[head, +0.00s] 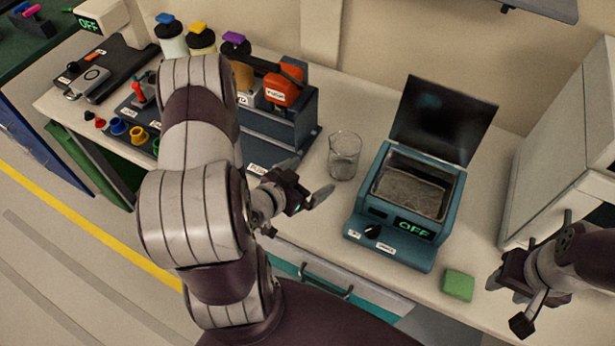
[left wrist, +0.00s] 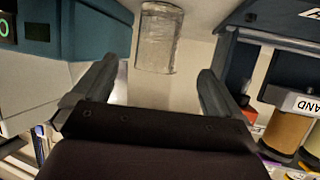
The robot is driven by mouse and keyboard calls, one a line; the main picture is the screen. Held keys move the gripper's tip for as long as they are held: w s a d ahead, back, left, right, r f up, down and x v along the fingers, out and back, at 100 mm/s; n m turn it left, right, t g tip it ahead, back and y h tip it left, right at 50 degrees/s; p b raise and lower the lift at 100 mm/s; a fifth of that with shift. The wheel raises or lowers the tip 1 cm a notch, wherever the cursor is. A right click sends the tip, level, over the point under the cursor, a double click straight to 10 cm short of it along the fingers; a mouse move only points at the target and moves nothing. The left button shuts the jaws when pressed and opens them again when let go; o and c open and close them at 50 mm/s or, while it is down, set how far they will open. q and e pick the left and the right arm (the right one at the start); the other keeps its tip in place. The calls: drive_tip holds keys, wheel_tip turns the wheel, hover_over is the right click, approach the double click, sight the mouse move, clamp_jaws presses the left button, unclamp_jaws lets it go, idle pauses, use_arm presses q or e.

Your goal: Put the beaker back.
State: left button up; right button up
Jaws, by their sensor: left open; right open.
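A clear glass beaker (head: 344,155) stands upright on the bench, between the dark rack on its left and the teal bath unit on its right. My left gripper (head: 318,181) is open and empty, a little in front of and to the left of the beaker. In the left wrist view the beaker (left wrist: 156,38) shows beyond the two open fingers (left wrist: 157,92), not between them. My right gripper (head: 506,305) is open and empty at the right, near the bench's front edge. My left arm hides part of the rack.
The teal bath unit (head: 392,241) has its lid up and its display reads OFF. A green block (head: 458,285) lies to its right. A dark rack (head: 294,125) holds an orange device (head: 284,85). Several lidded jars (head: 171,40) stand at the back left. A white cabinet (head: 560,150) is at the right.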

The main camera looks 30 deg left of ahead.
use_arm(q)
drive_tip(key=s+d+r+n+g+y, duration=0.2)
drive_tip(key=s+d+r+g, duration=0.4)
drive_tip(key=g, duration=0.5)
wheel_tip(320, 180, up, 2)
drive_tip(key=shift+s+d+r+g+y, duration=0.25)
drive_tip(key=shift+s+d+g+y, duration=0.05)
drive_tip(key=shift+g+y, duration=0.1)
idle(0.4)
